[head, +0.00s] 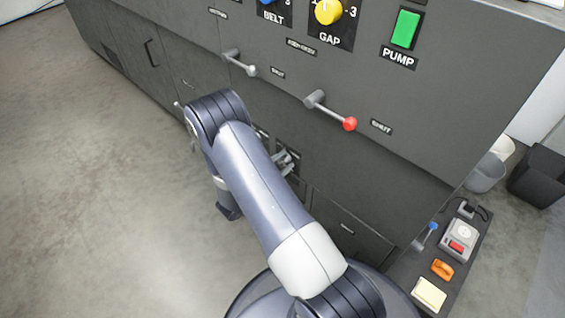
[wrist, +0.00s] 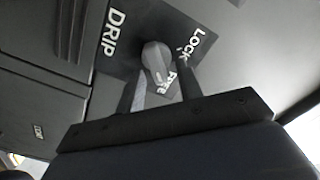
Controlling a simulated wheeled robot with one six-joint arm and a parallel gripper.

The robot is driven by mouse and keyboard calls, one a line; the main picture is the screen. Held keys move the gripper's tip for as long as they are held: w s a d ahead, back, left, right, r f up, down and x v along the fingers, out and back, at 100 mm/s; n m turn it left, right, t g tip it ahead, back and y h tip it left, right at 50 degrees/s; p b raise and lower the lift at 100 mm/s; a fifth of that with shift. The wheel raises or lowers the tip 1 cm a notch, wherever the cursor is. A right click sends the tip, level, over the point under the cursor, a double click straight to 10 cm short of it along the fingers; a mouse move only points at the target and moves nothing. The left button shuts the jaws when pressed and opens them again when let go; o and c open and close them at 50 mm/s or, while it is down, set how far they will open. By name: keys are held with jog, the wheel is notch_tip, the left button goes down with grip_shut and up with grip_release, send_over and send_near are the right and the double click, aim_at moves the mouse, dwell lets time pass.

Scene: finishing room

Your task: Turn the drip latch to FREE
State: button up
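The drip latch (wrist: 156,60) is a grey knob on a dark plate in the wrist view, with DRIP lettered to its left. LOCK (wrist: 190,42) is at its upper right, and FREE (wrist: 168,86) is just below it, partly covered. The knob's lower end lies close to FREE; I cannot tell its exact setting. My gripper (wrist: 160,78) is open, with one finger on each side of the knob's lower end. I see no clear contact.
The cabinet front above carries a grey-tipped lever (head: 240,63), a red-knobbed lever (head: 332,111), a yellow GAP knob (head: 328,11) and a green PUMP switch (head: 405,29). A side shelf at right holds an orange object (head: 442,269). The floor at left is clear.

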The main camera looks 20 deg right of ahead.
jog(key=p+v, duration=0.2)
jog(key=v, duration=0.8)
jog(key=shift+s+a+p, duration=0.15)
jog(key=shift+a+p, duration=0.2)
jog(key=shift+d, duration=0.1)
jog(key=b+x, duration=0.2)
jog(key=x, duration=0.7)
jog(key=shift+d, duration=0.15)
jog(key=shift+w+d+b, duration=0.35)
jog(key=shift+d, duration=0.25)
jog(key=shift+a, duration=0.15)
